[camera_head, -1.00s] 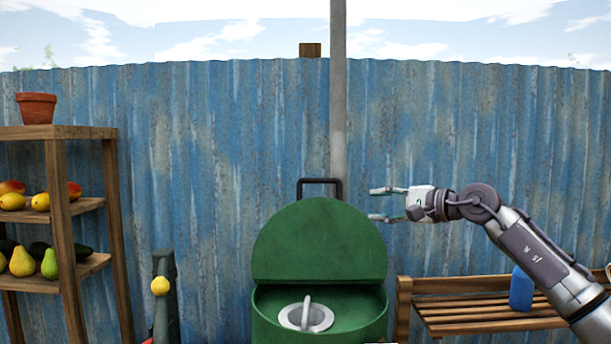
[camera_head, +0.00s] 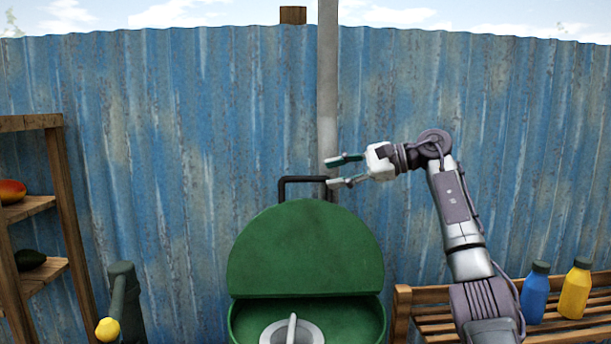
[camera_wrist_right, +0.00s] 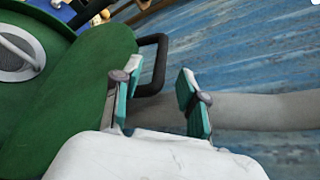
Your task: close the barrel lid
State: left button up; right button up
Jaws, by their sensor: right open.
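The green barrel lid (camera_head: 305,250) stands raised at the back of the green barrel (camera_head: 372,322), whose opening shows below it. A black handle (camera_head: 301,181) sticks up from the lid's top edge. My right gripper (camera_head: 338,171) is open and empty, just right of the handle and above the lid. In the right wrist view, the lid (camera_wrist_right: 85,75) lies left of the fingers and the handle (camera_wrist_right: 160,62) reaches toward the gap between the open fingertips (camera_wrist_right: 158,88). I cannot tell whether a finger touches it. My left gripper is not in view.
A grey pole (camera_head: 327,90) stands behind the handle, before a blue corrugated fence (camera_head: 180,130). A wooden bench (camera_head: 440,303) with a blue bottle (camera_head: 535,295) and a yellow bottle (camera_head: 576,290) is at right. A wooden shelf (camera_head: 70,225) with fruit is at left.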

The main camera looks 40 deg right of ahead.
aim_at(311, 177)
jog(key=p+x, duration=0.1)
jog(key=x, duration=0.5)
jog(key=shift+w+d+p, duration=0.1)
jog(key=shift+w+p, duration=0.25)
jog(key=shift+p, duration=0.05)
jog(key=shift+w+a, duration=0.2)
jog(key=shift+a, duration=0.05)
jog(key=shift+w+a+f, duration=0.1)
jog(key=shift+w, duration=0.05)
jog(key=shift+w+f, duration=0.15)
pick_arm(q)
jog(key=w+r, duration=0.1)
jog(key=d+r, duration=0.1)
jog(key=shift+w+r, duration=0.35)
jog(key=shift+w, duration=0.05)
pick_arm(e)
grip_shut()
